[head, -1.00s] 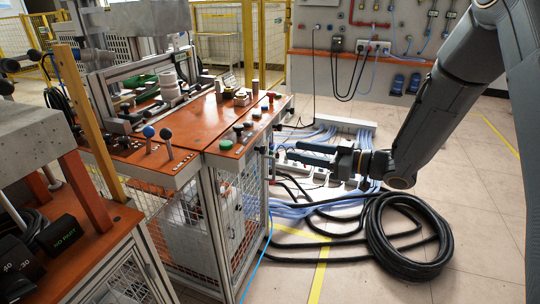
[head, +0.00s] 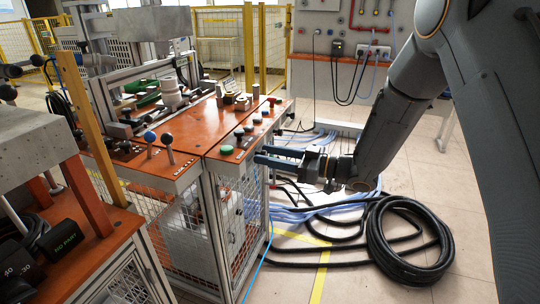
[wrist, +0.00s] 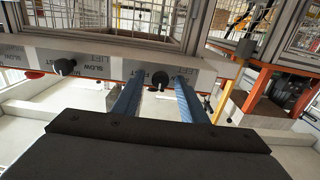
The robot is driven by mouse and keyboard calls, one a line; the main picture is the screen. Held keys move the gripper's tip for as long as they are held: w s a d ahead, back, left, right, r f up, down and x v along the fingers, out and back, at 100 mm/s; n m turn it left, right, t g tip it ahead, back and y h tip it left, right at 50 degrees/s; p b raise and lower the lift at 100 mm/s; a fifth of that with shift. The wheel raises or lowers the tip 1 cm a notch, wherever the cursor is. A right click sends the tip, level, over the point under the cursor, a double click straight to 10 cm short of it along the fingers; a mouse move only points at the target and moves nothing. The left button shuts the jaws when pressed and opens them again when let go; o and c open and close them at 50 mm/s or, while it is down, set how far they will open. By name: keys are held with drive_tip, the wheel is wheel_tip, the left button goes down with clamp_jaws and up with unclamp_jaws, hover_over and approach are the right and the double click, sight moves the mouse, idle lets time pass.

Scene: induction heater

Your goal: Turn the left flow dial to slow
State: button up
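My gripper (head: 258,155) is at the right side of the orange-topped workbench (head: 195,172), just below its top edge. In the wrist view, which looks upside down, my gripper (wrist: 161,84) is open, with one blue finger on each side of a round black dial (wrist: 160,78). The dial sits on a pale label strip with upside-down lettering. I see no clear contact between the fingers and the dial. A second black dial (wrist: 64,67) is farther left on the same strip, near the word SLOW. The pointer settings are too small to read.
Several push buttons (head: 227,149) line the bench's right edge, and two ball-topped levers (head: 167,146) stand on its front. A coiled black hose (head: 395,242) and blue cables lie on the floor below my arm. A yellow post (wrist: 240,55) stands right in the wrist view.

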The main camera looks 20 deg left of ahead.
drive_tip(key=shift+c, duration=0.3)
clamp_jaws()
drive_tip(key=shift+n, duration=0.3)
drive_tip(key=n+b, duration=0.6)
drive_tip(key=n, duration=0.5)
drive_tip(key=shift+s+f, duration=0.1)
drive_tip(key=shift+f, duration=0.05)
idle(0.4)
drive_tip(key=shift+o, duration=0.3)
unclamp_jaws()
